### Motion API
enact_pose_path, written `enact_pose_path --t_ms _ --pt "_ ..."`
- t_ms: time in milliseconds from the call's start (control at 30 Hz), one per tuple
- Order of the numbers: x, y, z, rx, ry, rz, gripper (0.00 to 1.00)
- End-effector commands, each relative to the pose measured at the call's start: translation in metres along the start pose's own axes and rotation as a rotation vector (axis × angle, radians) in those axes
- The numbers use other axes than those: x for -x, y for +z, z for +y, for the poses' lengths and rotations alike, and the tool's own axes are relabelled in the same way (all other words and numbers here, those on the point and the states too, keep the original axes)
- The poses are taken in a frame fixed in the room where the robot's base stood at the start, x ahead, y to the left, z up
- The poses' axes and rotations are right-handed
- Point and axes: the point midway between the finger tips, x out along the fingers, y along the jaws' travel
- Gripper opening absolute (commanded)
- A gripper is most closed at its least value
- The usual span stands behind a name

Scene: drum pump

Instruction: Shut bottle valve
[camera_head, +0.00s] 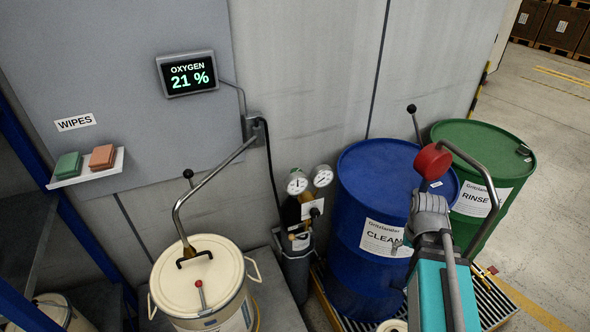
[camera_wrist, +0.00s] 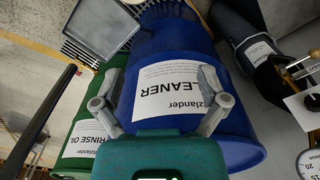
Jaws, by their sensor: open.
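The gas bottle (camera_head: 296,268) stands against the wall, left of the blue drum. Its dark upper part carries a brass valve fitting (camera_head: 300,240) and two round white gauges (camera_head: 297,182). A black knob (camera_head: 316,212) shows beside the fitting; I cannot tell how far the valve is turned. In the wrist view the dark bottle (camera_wrist: 242,32) is at the upper right, with a gauge (camera_wrist: 309,164) cut by the right edge. My gripper (camera_wrist: 161,72) is open and empty, its fingers spread in front of the blue drum's label, apart from the bottle.
The blue drum (camera_head: 351,190) stands close right of the bottle, near my arm. The green drum (camera_head: 483,150) is farther right. A cream drum (camera_head: 177,277) with a bent pipe (camera_head: 180,215) stands left. The wall holds an oxygen display (camera_head: 188,76) reading 21 % and a wipes shelf (camera_head: 92,174).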

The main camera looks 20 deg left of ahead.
Motion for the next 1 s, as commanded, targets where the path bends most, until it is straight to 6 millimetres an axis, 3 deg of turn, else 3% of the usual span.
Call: enact_pose_path --t_ms 167,367,700,1000 --pt "0.020 -0.042 -0.025 -0.114 0.000 0.000 0.96" --pt "0.047 -0.098 -0.079 -0.315 0.000 0.000 0.96" --pt "0.092 -0.182 -0.199 -0.690 0.000 0.000 0.96" --pt "0.127 -0.231 -0.311 -0.988 -0.001 0.000 0.96"
